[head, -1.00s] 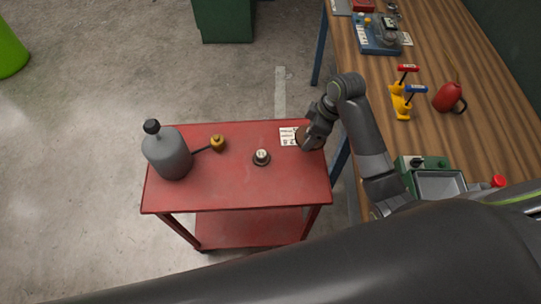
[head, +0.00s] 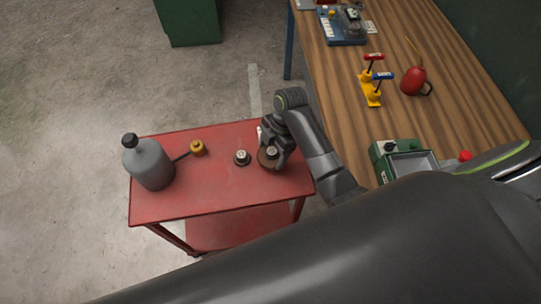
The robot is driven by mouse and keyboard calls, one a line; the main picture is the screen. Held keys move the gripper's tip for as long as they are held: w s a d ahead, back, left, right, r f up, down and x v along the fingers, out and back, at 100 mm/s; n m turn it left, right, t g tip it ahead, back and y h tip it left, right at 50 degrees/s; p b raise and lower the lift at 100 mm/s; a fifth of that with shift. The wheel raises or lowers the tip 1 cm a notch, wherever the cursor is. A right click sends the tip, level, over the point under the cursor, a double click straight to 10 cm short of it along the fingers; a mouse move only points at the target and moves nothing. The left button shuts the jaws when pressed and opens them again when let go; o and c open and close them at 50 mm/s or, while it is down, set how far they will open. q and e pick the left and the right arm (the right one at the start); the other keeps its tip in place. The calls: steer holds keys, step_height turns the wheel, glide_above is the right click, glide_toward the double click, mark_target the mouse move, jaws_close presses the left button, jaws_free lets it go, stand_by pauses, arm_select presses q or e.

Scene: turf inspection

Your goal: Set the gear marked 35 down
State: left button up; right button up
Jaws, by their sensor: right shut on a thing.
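My right gripper (head: 275,153) is over the right half of the red cart top (head: 205,195). It is shut on a round brown gear (head: 264,160) with a pale-topped hub, partly covered by the fingers. I take this for the gear marked 35, but the marking is too small to read. I cannot tell whether it touches the cart top or hangs just above it. A smaller dark gear (head: 242,158) with a pale marked top stands just left of it, apart or nearly so. My left gripper is not in view.
A grey oil can (head: 150,165) with a long spout and brass end (head: 198,148) stands at the cart's left. The wooden bench (head: 400,40) is at the right. The cart's front middle is clear.

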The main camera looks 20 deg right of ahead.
mark_target(272, 158)
steer(key=shift+f, duration=1.95)
steer(key=shift+f, duration=0.1)
steer(key=o, duration=1)
steer(key=b+v, duration=0.1)
steer(key=v, duration=0.8)
steer(key=shift+d+r, duration=0.15)
steer(key=shift+r, duration=0.05)
steer(key=shift+p+v, duration=0.3)
steer(key=shift+v, duration=0.5)
steer(key=shift+d+r, duration=0.1)
steer(key=shift+r, duration=0.55)
